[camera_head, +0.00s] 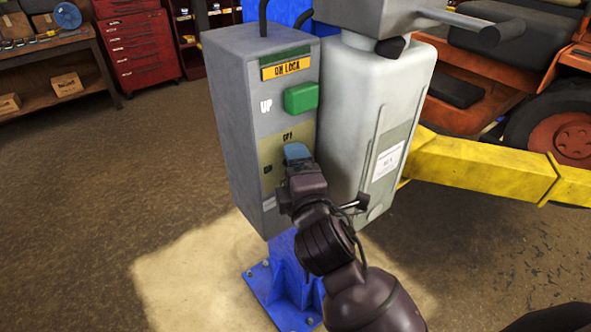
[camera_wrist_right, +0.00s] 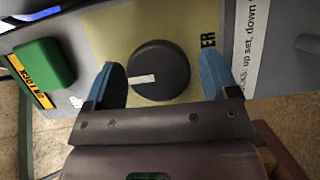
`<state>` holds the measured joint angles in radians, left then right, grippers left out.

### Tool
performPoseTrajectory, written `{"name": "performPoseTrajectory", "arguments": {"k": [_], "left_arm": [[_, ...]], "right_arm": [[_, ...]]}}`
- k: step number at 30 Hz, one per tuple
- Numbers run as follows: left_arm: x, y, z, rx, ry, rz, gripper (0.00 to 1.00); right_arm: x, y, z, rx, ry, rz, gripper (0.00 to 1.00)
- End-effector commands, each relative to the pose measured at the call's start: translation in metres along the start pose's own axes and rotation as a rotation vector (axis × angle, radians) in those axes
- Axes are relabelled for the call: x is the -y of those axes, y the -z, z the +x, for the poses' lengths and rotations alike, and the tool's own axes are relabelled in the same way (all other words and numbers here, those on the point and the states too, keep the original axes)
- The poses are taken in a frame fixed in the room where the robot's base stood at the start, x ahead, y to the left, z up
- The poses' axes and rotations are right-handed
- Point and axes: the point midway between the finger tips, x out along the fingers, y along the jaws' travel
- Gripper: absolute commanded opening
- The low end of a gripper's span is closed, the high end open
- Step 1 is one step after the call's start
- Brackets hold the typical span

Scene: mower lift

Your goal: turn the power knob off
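The power knob (camera_wrist_right: 160,70) is round and black on a tan plate (camera_wrist_right: 106,35) in the right wrist view. Its white mark points left there, towards the green button's side. My right gripper (camera_wrist_right: 162,82) is open, with one blue fingertip on each side of the knob. The left fingertip is very close to the knob's rim; I cannot tell if it touches. A narrow gap shows at the right fingertip. In the head view my right gripper (camera_head: 297,154) is at the grey control box (camera_head: 236,110), below the "OFF" label, and hides the knob. My left gripper is not seen.
A green button (camera_head: 301,97) sits above the knob, under a yellow label (camera_head: 286,68). A pale grey housing (camera_head: 385,105) stands close right of the box. A yellow lift arm (camera_head: 480,165) extends right. A blue post (camera_head: 290,270) stands below. Floor is clear left.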

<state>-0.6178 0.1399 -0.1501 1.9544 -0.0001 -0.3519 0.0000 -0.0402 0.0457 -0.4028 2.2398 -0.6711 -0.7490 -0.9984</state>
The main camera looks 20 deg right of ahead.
Motion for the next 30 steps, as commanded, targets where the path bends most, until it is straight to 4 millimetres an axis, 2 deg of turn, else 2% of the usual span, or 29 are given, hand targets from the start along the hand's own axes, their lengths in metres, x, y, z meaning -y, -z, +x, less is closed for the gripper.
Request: {"name": "performPoseTrajectory", "arguments": {"k": [6,10,24,30], "left_arm": [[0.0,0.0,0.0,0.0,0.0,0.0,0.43],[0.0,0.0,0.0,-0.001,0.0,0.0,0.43],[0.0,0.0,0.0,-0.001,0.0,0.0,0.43],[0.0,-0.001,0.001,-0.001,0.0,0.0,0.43]], "right_arm": [[0.0,0.0,-0.002,0.0,0.0,-0.001,0.8],[0.001,0.0,-0.011,0.0,0.001,-0.001,0.8],[0.001,0.0,-0.085,0.0,0.003,-0.001,0.8],[0.001,0.0,-0.103,-0.001,0.001,-0.001,0.8]]}}
